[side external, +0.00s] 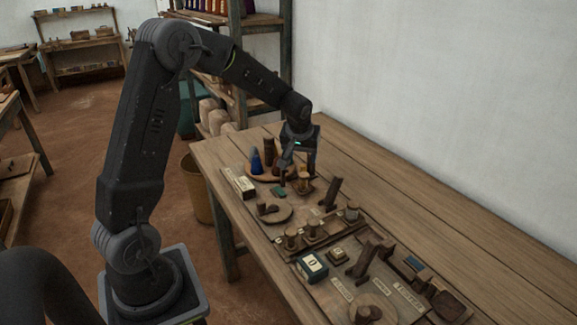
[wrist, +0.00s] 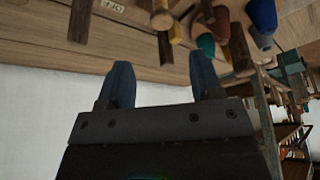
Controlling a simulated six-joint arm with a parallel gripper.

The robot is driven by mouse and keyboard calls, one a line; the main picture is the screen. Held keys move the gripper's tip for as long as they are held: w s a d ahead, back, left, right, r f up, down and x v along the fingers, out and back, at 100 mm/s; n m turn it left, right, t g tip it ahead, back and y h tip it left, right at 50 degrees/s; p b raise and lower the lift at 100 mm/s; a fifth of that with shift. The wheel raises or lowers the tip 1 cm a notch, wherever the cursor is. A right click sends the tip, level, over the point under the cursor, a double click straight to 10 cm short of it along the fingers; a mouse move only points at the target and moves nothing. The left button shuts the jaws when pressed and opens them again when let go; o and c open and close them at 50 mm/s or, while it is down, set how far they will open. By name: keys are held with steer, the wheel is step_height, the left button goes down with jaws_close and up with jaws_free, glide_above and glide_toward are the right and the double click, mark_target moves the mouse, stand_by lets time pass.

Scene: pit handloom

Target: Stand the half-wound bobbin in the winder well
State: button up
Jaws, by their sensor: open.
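My gripper (side external: 299,171) is open, low over the far part of the wooden bench. Its two fingers (wrist: 163,80) show apart in the wrist view, with nothing between them. A small wooden spool (side external: 304,184) stands just below and beside the fingers; a pale-topped spool (wrist: 161,17) shows ahead of them in the wrist view. A round wooden tray (side external: 257,178) holds a blue cone (side external: 256,162) and a dark brown cylinder (side external: 269,152); the blue cone (wrist: 262,14) is at upper right in the wrist view. I cannot tell which piece is the half-wound bobbin or which holder is the winder well.
Two short spools (side external: 291,238) (side external: 313,229) and a light-topped spool (side external: 352,212) stand nearer on the bench. A dark box marked 0 (side external: 312,266), a dark upright post (side external: 333,192) and labelled boards lie around. The bench's right side along the wall is clear.

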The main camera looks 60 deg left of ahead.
steer(key=s+d+r+m, duration=0.2)
steer(key=s+d+r, duration=0.4)
steer(key=d+r, duration=0.2)
steer(key=s+d+r+m+t+h, duration=0.1)
steer(key=s+d+r+m, duration=0.1)
steer(key=s+d, duration=0.4)
steer(key=s+d+r+m+t+h, duration=0.1)
steer(key=s+d+m, duration=0.3)
steer(key=s, duration=0.9)
steer(key=d+r+h, duration=0.1)
steer(key=d, duration=0.2)
steer(key=shift+r+m, duration=0.15)
steer(key=shift+m, duration=0.25)
